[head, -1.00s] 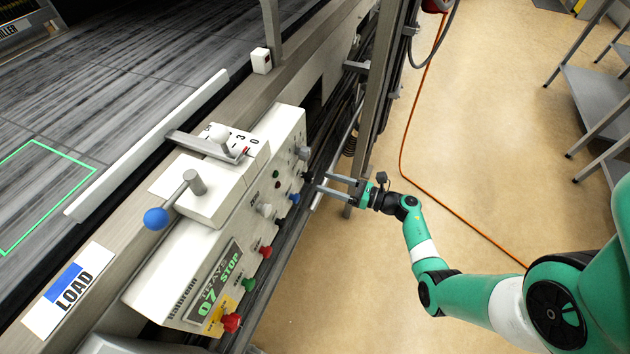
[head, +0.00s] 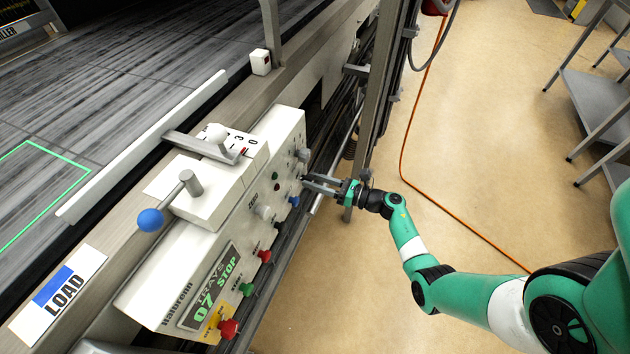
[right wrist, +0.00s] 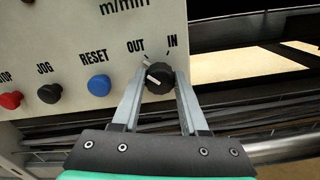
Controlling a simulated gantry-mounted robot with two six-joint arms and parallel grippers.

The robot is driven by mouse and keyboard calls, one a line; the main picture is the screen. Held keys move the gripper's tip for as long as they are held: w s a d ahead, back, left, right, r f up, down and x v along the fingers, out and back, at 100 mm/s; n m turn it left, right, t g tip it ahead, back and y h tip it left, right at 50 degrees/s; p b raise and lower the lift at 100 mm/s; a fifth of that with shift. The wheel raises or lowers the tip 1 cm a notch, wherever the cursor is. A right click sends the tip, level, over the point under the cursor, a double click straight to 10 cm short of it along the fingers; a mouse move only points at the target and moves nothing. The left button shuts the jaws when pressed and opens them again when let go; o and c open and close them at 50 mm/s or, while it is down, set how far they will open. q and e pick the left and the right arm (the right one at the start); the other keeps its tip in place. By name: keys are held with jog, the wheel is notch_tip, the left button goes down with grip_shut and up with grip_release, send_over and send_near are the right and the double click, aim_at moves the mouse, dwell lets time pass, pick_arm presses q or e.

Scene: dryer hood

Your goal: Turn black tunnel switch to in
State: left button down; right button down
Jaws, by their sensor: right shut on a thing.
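The black tunnel switch (right wrist: 159,78) is a round knob on the panel's lower edge in the right wrist view, below the labels OUT and IN. Its white pointer line slants to the upper left, toward OUT. My right gripper (right wrist: 156,88) has a finger on each side of the knob and is shut on it. In the head view my right gripper (head: 308,184) reaches the panel's right face from the right; the knob there is mostly hidden by the fingers. My left gripper is not in view.
The control panel (head: 160,280) carries a blue RESET button (right wrist: 99,86), a black JOG button (right wrist: 50,93) and a red button (right wrist: 11,100) left of the switch. A lever with a blue ball (head: 151,219) sticks out of the panel. A metal post (head: 377,110) stands behind my right gripper.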

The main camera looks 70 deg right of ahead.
jog(key=shift+m, duration=0.3)
jog(key=m+p, duration=0.2)
jog(key=m, duration=0.1)
jog(key=shift+r+m, duration=0.1)
jog(key=shift+m, duration=0.2)
jog(key=m+p, duration=0.1)
jog(key=m, duration=0.3)
jog(key=shift+m+p, duration=0.3)
jog(key=shift+p, duration=0.05)
jog(key=m+p, duration=0.1)
jog(key=m, duration=0.3)
jog(key=m+p, duration=0.1)
jog(key=m, duration=0.4)
jog(key=shift+c, duration=2.2)
grip_release()
